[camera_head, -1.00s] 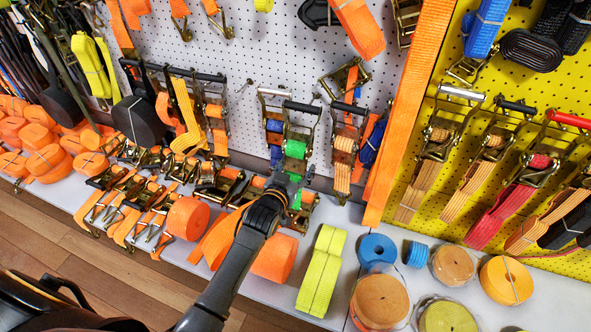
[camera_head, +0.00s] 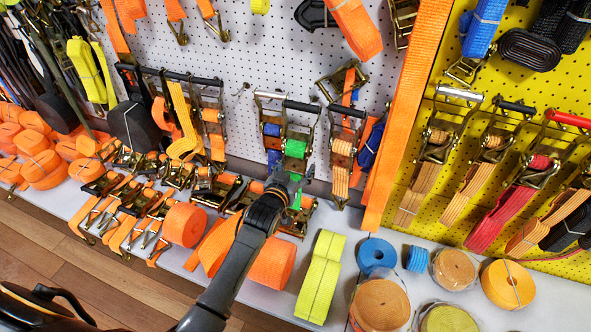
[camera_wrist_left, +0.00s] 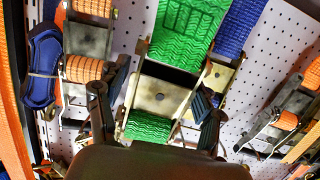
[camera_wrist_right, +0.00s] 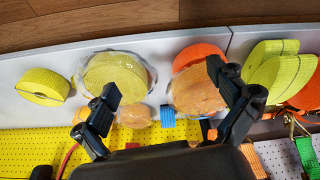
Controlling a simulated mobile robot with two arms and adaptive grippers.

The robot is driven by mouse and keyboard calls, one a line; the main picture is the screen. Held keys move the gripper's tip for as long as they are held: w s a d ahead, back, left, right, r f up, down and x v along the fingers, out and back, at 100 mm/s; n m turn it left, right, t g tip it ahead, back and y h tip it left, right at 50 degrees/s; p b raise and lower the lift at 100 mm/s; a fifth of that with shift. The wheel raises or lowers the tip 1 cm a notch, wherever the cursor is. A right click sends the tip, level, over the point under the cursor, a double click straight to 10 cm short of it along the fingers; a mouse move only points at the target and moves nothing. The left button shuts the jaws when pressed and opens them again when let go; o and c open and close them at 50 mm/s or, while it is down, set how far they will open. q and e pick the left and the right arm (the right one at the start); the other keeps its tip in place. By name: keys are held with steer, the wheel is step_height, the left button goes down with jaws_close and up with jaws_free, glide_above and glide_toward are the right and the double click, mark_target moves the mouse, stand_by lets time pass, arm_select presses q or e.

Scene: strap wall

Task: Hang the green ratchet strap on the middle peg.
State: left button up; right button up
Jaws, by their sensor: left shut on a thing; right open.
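The green ratchet strap (camera_head: 295,148) is upright in front of the white pegboard, its dark handle at the top. It also shows in the left wrist view (camera_wrist_left: 187,30). My left gripper (camera_head: 290,183) is shut on its lower part, with a finger on each side. The exact contact is partly hidden. A small bare peg (camera_head: 243,88) sticks out of the pegboard, left of the strap. I cannot tell whether it is the middle peg. My right gripper (camera_wrist_right: 160,84) is open and empty, facing the shelf rolls; it is out of the head view.
A blue-webbed ratchet (camera_head: 271,130) hangs close to the left of the green one, and an orange one (camera_head: 342,147) to the right. Orange ratchets (camera_head: 211,115) hang further left. The shelf (camera_head: 330,210) below holds several rolls, including a yellow-green one (camera_head: 321,275).

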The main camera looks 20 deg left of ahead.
arm_select(q)
steer(key=shift+w+r+b, duration=0.2)
steer(key=shift+w+b, duration=0.1)
steer(key=shift+w, duration=0.1)
steer(key=shift+w+f, duration=0.1)
steer(key=shift+w, duration=0.2)
steer(key=shift+w+b, duration=0.2)
steer(key=shift+b, duration=0.2)
steer(key=b+x, duration=0.2)
steer(key=x, duration=0.1)
steer(key=shift+w+f+b, duration=0.2)
steer(key=shift+f+b, duration=0.1)
arm_select(e)
steer(key=shift+t, duration=0.3)
steer(key=v, duration=0.5)
steer(key=shift+w+r, duration=0.15)
steer(key=shift+r, duration=0.15)
arm_select(q)
steer(key=shift+f, duration=0.1)
arm_select(e)
steer(key=shift+w, duration=0.1)
arm_select(q)
steer(key=o, duration=1.9)
steer(key=shift+f, duration=0.1)
